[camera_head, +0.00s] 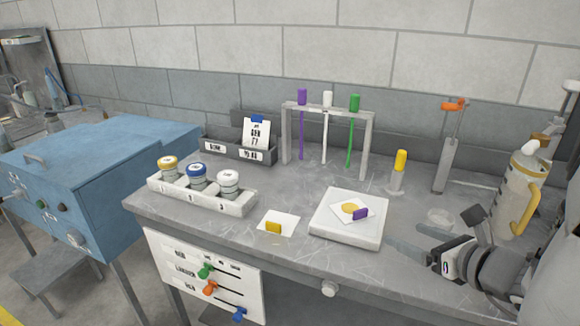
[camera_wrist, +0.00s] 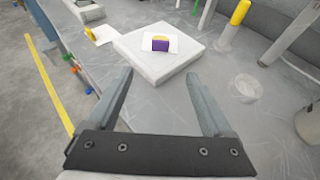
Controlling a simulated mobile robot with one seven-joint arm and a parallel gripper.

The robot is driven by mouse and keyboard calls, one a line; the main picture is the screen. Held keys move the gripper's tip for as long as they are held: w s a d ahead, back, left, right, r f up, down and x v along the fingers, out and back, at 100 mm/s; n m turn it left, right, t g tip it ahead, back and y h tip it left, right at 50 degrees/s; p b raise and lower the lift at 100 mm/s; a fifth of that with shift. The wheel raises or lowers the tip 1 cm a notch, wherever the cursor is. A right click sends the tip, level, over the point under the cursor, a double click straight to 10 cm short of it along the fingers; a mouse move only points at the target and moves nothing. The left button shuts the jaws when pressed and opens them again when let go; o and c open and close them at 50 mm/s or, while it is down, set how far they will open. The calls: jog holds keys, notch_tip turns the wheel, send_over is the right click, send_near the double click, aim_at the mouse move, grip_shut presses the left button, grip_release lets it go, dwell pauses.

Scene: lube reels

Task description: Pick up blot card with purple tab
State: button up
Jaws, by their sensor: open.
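The blot card with the purple tab (camera_head: 360,213) lies on a square white block (camera_head: 347,236) on the bench. The card is white with a yellow blot, and its purple tab is at the near right edge. In the wrist view the card (camera_wrist: 173,43) lies on the block beyond my fingertips, with the tab facing me. My gripper (camera_head: 405,242) is at the right of the block, apart from it. In the wrist view my gripper (camera_wrist: 162,82) is open, with nothing between its fingers.
A card with a yellow tab (camera_head: 275,226) lies left of the block. A rack (camera_head: 290,133) with purple, white and green dipsticks stands behind. A yellow-capped tube (camera_head: 398,172), a clear dish (camera_head: 440,217) and a jug (camera_head: 518,190) are at right. A jar tray (camera_head: 203,197) is at left.

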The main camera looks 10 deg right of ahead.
send_near(362, 211)
jog(key=w+f, duration=0.3)
jog(key=shift+w+a+b, duration=0.3)
jog(key=shift+w+b, duration=0.05)
jog(key=shift+b, duration=0.05)
jog(key=shift+w+r+b+x, duration=0.1)
jog(key=shift+r+b+x, duration=0.1)
jog(key=shift+x, duration=0.85)
jog(key=shift+w+r+b+x, duration=0.1)
jog(key=shift+r+b+x, duration=0.1)
jog(key=shift+x, duration=0.85)
jog(key=shift+w+r+b+x, duration=0.1)
jog(key=shift+r+b+x, duration=0.1)
jog(key=shift+x, duration=0.85)
jog(key=shift+s+a, duration=0.1)
grip_shut()
